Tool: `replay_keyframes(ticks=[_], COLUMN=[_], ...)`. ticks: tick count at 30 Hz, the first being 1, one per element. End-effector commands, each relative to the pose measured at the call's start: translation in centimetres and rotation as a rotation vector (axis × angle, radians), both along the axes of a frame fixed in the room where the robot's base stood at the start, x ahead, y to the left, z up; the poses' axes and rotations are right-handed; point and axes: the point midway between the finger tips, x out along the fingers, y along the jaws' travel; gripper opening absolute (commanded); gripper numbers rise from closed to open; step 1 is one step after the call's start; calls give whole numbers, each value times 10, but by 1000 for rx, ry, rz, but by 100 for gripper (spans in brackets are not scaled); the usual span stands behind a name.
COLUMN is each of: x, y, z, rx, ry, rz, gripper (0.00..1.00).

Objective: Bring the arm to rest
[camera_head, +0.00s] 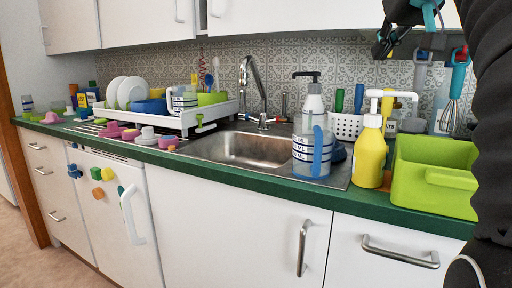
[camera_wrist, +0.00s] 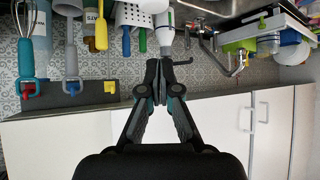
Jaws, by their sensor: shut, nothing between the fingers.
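My gripper (camera_head: 382,44) shows at the top right of the head view, raised above the green counter near the tiled wall. In the wrist view my gripper (camera_wrist: 159,64) has its two fingers together, with nothing visible between them. The black arm runs down the right edge of the head view. The wrist picture shows the counter scene upside down. My gripper appears apart from the counter items, in free air.
The green counter (camera_head: 258,179) holds a yellow pump bottle (camera_head: 371,155), a clear-and-blue pump bottle (camera_head: 311,140), a lime bin (camera_head: 432,195) close by the arm, a sink (camera_head: 250,147) and a white dish rack (camera_head: 183,121). Utensils, including a whisk (camera_head: 450,115), hang at the wall.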

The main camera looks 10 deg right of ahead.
Motion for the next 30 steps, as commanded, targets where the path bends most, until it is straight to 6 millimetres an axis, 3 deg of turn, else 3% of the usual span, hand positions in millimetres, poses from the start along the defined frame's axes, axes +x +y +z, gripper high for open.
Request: replay_keyframes(ticks=[8, 14, 23, 30], x=[-12, -31, -81, -136], y=[34, 61, 100, 124], z=[-64, -129, -254, -365], rx=[44, 63, 62, 38], ry=[78, 143, 251, 333], rz=[-2, -2, 14, 42], gripper=[0, 0, 0, 0])
